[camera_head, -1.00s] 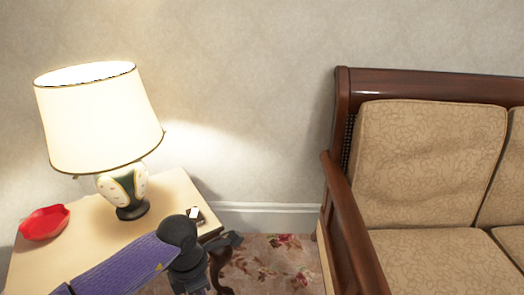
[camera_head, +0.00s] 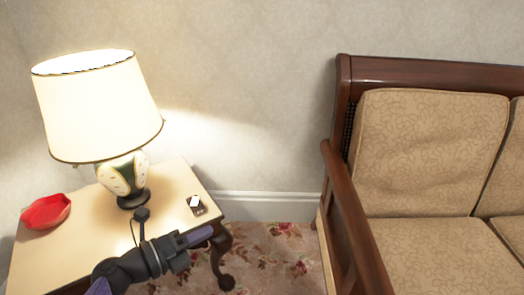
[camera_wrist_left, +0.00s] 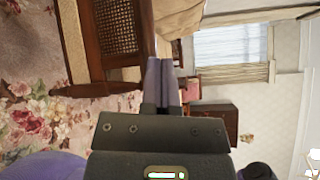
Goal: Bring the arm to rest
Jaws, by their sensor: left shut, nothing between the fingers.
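My left gripper (camera_head: 203,235) comes in from the bottom left of the head view, in front of the near right corner of the side table (camera_head: 60,262). It points to the right and its fingers are shut with nothing between them. In the left wrist view the two purple fingers (camera_wrist_left: 166,78) lie side by side, pointing up in the picture, and touch nothing that I can see. My right gripper is not in view.
A lit lamp (camera_head: 98,108), a red dish (camera_head: 46,211) and a small dark item with a white top (camera_head: 198,205) stand on the table. A wooden sofa (camera_head: 350,225) is at the right. Floral carpet (camera_head: 275,262) lies between them.

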